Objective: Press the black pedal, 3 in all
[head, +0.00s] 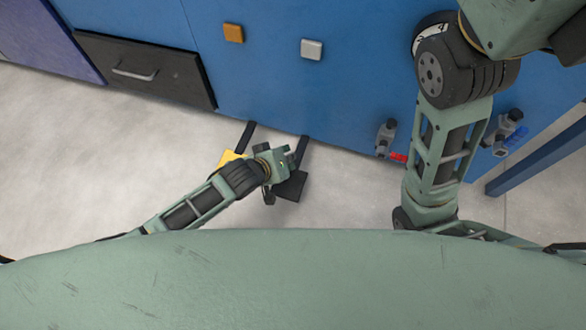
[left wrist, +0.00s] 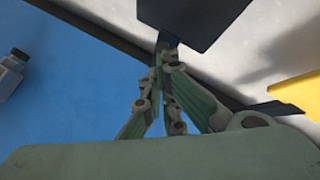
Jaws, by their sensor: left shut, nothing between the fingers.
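The black pedal (head: 291,186) sticks out over the floor on a dark arm from the base of the blue cabinet. In the left wrist view the black pedal (left wrist: 196,20) is at the top, just past my fingertips. My left gripper (head: 276,175) is over the inner left part of the black pedal in the head view; its fingers (left wrist: 160,62) are shut and empty. I cannot tell whether they touch the pedal. A yellow pedal (head: 229,158) is just left, partly hidden by my left wrist; it also shows in the left wrist view (left wrist: 299,92). My right gripper is not in view.
The blue cabinet front (head: 350,75) carries an orange button (head: 233,33) and a white button (head: 311,49). A black drawer (head: 145,70) is at left. Grey floor (head: 90,170) is clear at left.

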